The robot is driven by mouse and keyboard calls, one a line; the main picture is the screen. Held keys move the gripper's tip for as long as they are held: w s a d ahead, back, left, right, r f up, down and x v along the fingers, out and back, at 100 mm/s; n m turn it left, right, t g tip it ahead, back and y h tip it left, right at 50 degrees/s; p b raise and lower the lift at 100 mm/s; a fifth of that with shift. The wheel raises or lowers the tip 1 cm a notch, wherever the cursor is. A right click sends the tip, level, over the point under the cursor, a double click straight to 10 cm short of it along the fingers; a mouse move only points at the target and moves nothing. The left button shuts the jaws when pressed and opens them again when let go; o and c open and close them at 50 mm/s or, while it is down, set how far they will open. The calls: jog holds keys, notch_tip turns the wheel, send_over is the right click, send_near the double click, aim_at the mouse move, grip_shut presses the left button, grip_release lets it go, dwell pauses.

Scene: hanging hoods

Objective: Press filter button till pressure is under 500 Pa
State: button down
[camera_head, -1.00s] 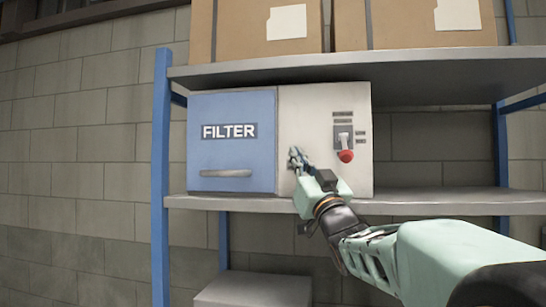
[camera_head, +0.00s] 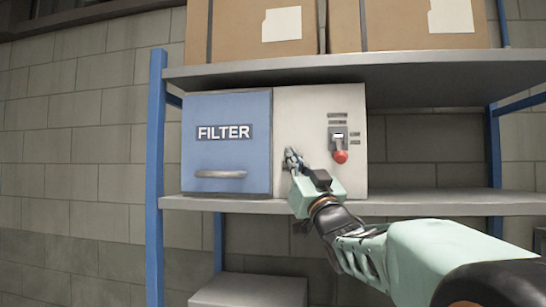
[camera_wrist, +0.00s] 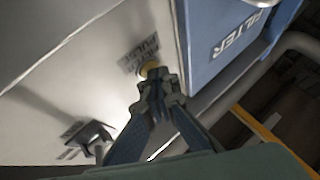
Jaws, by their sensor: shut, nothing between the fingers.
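The filter box stands on the middle shelf, with a blue door marked FILTER (camera_head: 229,105) and a pale control panel (camera_head: 305,105) to its right. In the wrist view, a small yellow button (camera_wrist: 150,67) sits on the panel beside a dark label. My gripper (camera_head: 291,157) is shut and empty, its tips at the panel's left part. In the wrist view, the fingertips (camera_wrist: 155,80) overlap the button's lower edge; I cannot tell whether they touch it. They hide the button in the head view. No pressure reading is legible.
A lever with a red knob (camera_head: 340,156) is on the panel, right of my gripper. Cardboard boxes (camera_head: 258,32) stand on the upper shelf (camera_head: 400,70). The middle shelf (camera_head: 430,202) is bare right of the filter box. A blue post (camera_head: 155,180) stands at left.

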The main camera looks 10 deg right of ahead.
dwell(0.3)
jog(key=shift+s+a+f+b, duration=0.1)
jog(key=shift+s+f+b, duration=0.1)
jog(key=shift+s+b, duration=0.25)
jog(key=shift+s+a+r+b, duration=0.15)
jog(key=shift+s+b, duration=0.1)
jog(key=shift+b, duration=0.1)
jog(key=shift+s, duration=0.1)
jog(key=s+b, duration=0.1)
jog(key=s+a+b, duration=0.1)
jog(key=s, duration=0.1)
jog(key=s+b, duration=0.1)
jog(key=shift+s+a, duration=0.25)
jog(key=shift+s, duration=0.1)
